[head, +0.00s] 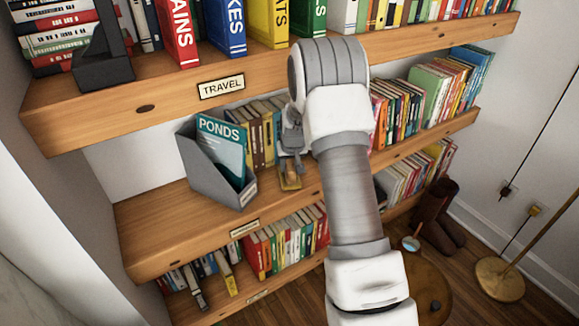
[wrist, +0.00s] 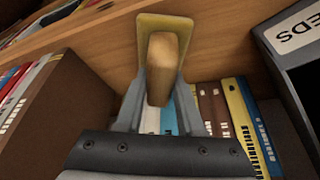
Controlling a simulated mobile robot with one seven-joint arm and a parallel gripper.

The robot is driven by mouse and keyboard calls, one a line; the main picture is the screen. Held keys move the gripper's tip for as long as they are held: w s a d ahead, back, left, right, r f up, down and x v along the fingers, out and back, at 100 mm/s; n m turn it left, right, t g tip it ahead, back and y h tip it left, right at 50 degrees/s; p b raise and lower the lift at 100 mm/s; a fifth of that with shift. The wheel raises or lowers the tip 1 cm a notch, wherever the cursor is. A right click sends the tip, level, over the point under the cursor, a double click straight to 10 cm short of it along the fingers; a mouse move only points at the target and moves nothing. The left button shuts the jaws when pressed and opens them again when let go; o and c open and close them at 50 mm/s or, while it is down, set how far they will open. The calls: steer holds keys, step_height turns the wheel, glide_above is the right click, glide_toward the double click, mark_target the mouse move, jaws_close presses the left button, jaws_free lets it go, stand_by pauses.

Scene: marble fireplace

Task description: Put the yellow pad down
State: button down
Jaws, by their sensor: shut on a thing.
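The yellow pad (wrist: 180,28) is a flat yellow plate with a tan wooden handle block on it. It also shows small in the head view (head: 290,184), at the middle shelf (head: 165,213), right of the grey magazine file. My gripper (wrist: 160,100) is shut on the pad's handle, one finger on each side; in the head view the gripper (head: 291,160) points down at the shelf. The pad is over or on the shelf wood near its front edge; I cannot tell whether it touches. My arm hides part of the shelf to the right.
The grey magazine file (head: 213,167) with a PONDS booklet (head: 221,145) stands just left of the pad. Books (head: 255,130) stand behind it. The upper shelf (head: 150,97) overhangs. Bare shelf lies left of the file. A floor lamp base (head: 499,279) stands at right.

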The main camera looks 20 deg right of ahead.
steer(key=shift+f, duration=0.15)
steer(key=c, duration=0.5)
jaws_free()
steer(key=s+a+f+p+v, duration=0.1)
steer(key=v, duration=1.1)
steer(key=s+a+p+v, duration=0.1)
steer(key=a+p+v, duration=0.1)
steer(key=v, duration=0.9)
steer(key=s+a+r, duration=0.2)
steer(key=s+r, duration=0.1)
steer(key=s, duration=0.6)
steer(key=s+a+r+n, duration=0.1)
steer(key=s+a+r, duration=0.2)
steer(key=s, duration=0.6)
steer(key=s+a+r+n+t+y, duration=0.1)
steer(key=s+a+r, duration=0.1)
steer(key=s, duration=0.7)
steer(key=shift+s+a+r, duration=0.2)
steer(key=shift+a+r, duration=0.15)
steer(key=shift+r, duration=0.1)
